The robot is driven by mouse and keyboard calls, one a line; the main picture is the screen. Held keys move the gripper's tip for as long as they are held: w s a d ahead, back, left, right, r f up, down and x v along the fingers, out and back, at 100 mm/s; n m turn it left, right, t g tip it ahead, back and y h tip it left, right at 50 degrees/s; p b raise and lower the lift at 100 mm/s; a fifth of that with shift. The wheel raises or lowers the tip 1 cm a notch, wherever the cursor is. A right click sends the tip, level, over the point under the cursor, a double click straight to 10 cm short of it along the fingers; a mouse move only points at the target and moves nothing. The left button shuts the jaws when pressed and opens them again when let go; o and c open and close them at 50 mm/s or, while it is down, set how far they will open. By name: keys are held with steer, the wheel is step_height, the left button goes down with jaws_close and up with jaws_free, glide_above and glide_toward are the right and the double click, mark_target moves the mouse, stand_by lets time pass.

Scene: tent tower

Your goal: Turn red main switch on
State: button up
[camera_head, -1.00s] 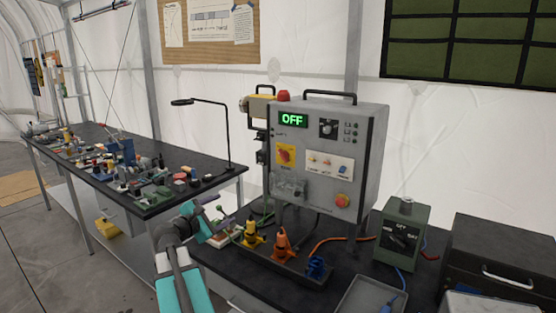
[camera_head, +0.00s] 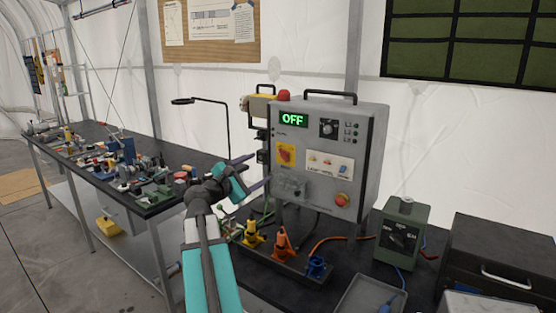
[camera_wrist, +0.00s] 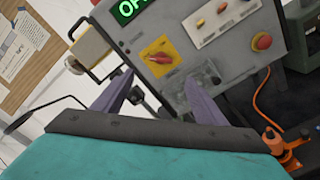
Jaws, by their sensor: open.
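The red main switch (camera_head: 286,155) is a red rotary knob on a yellow plate, on the left of the grey control box's front. In the wrist view the red switch (camera_wrist: 160,58) is just beyond and between the fingertips. The green display (camera_head: 293,120) above it reads OFF. My gripper (camera_head: 256,172) is open and empty, left of the box and a little below the switch; its two purple fingers (camera_wrist: 158,88) point toward the panel. They look apart from the switch; the exact gap cannot be told.
The control box (camera_head: 365,140) also carries a black dial, small toggles and a red button (camera_head: 342,200). Yellow, orange (camera_head: 282,245) and blue plugs stand in a rack below. A green switch box (camera_head: 404,232) stands right. A cluttered bench (camera_head: 165,208) and lamp (camera_head: 228,130) are left.

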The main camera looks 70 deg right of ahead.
mark_target(281, 156)
steer(key=p+x, duration=0.3)
steer(key=x, duration=1)
steer(key=shift+d, duration=0.25)
